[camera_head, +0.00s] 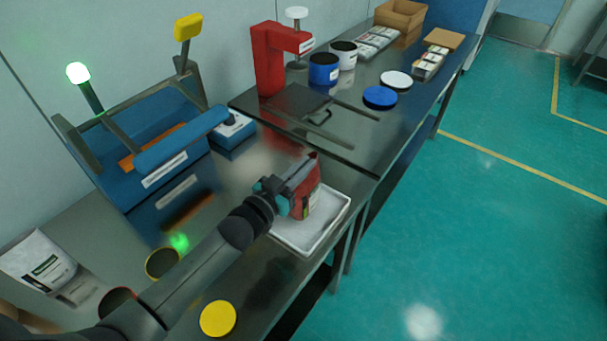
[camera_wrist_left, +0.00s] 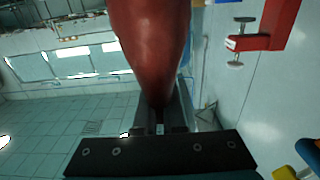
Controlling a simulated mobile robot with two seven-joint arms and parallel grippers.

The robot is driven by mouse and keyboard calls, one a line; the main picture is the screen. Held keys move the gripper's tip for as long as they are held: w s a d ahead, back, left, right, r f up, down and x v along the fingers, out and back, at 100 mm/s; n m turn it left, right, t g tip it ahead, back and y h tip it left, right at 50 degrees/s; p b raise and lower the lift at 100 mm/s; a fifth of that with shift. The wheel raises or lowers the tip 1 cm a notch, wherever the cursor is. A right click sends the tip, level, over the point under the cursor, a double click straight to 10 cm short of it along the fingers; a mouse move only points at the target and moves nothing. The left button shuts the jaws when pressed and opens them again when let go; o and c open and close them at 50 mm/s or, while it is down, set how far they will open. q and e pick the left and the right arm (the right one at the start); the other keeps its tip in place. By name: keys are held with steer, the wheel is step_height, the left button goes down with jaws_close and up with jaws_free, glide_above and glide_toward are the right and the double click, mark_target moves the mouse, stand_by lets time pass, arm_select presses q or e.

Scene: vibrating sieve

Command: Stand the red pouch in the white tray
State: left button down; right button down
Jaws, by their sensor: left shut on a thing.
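The red pouch (camera_head: 311,201) is in my left gripper (camera_head: 300,180), which is shut on it in the head view. The pouch is roughly upright over the white tray (camera_head: 283,238). I cannot tell whether its bottom touches the tray floor. In the left wrist view the red pouch (camera_wrist_left: 152,40) fills the upper middle, between the fingers of the left gripper (camera_wrist_left: 160,115). The tray lies near the front edge of the steel table, and the gripper and pouch hide part of it. My right gripper is not in view.
A blue sieve machine (camera_head: 150,150) stands left on the table. A yellow lid (camera_head: 218,318) lies at the front. A white pouch (camera_head: 38,262) is at far left. A red clamp stand (camera_head: 268,62) and blue jar (camera_head: 323,70) stand behind. The floor at right is clear.

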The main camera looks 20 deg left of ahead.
arm_select(q)
steer(key=shift+f, duration=0.85)
steer(key=shift+f, duration=0.15)
steer(key=c, duration=1)
jaws_free()
steer(key=shift+r, duration=0.2)
steer(key=v, duration=1.2)
steer(key=shift+p, duration=0.4)
